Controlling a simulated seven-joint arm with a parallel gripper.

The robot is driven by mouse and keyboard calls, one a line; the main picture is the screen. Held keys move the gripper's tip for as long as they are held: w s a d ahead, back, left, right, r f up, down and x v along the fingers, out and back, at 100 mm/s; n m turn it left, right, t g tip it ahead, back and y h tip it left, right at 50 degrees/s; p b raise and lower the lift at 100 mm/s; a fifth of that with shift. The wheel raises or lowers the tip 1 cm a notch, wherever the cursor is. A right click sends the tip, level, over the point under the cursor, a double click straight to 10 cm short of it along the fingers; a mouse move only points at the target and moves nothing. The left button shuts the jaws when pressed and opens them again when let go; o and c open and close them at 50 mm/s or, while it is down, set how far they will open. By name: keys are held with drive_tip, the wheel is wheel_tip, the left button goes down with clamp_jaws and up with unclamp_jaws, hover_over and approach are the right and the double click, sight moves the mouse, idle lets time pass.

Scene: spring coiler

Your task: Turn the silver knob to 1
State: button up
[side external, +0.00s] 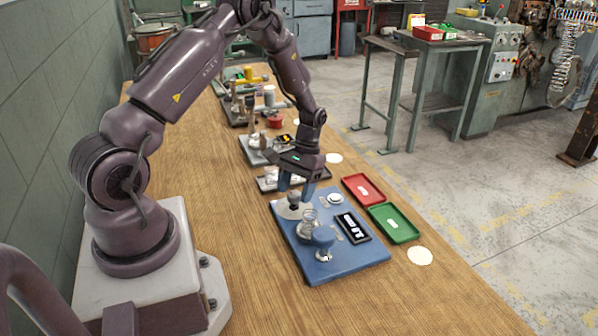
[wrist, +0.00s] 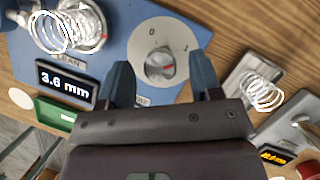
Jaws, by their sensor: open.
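The silver knob (wrist: 159,62) sits on a round pale dial plate (wrist: 150,42) on the blue panel (wrist: 110,42). Its red mark points to the right in the wrist view. A 0-like mark is at the plate's top and a 1-like mark at upper right; the red mark lies below the latter. My gripper (wrist: 160,72) is open, with one blue-grey finger on each side of the knob. Contact with the knob is not clear. In the side view my gripper (side external: 295,186) points down just above the knob (side external: 294,197), which it partly hides.
The panel also carries a spring post (side external: 309,222), a blue-capped knob (side external: 323,237), a white button (side external: 335,198) and a display reading 3.6 mm (wrist: 66,82). Red (side external: 363,189) and green (side external: 394,223) trays lie right of it. Other fixtures (side external: 262,148) stand behind.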

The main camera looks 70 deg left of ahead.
drive_tip(key=v, duration=1.2)
drive_tip(key=shift+r, duration=0.3)
drive_tip(key=s+d+r+m+t+y, duration=0.2)
drive_tip(key=s+d+r+m+t, duration=0.4)
drive_tip(key=s+d+r, duration=1)
drive_tip(key=d+r+t, duration=0.2)
drive_tip(key=d+t, duration=0.1)
drive_tip(key=shift+d+r+m+y, duration=0.25)
drive_tip(key=shift+r+m+y, duration=0.05)
drive_tip(key=shift+r, duration=0.05)
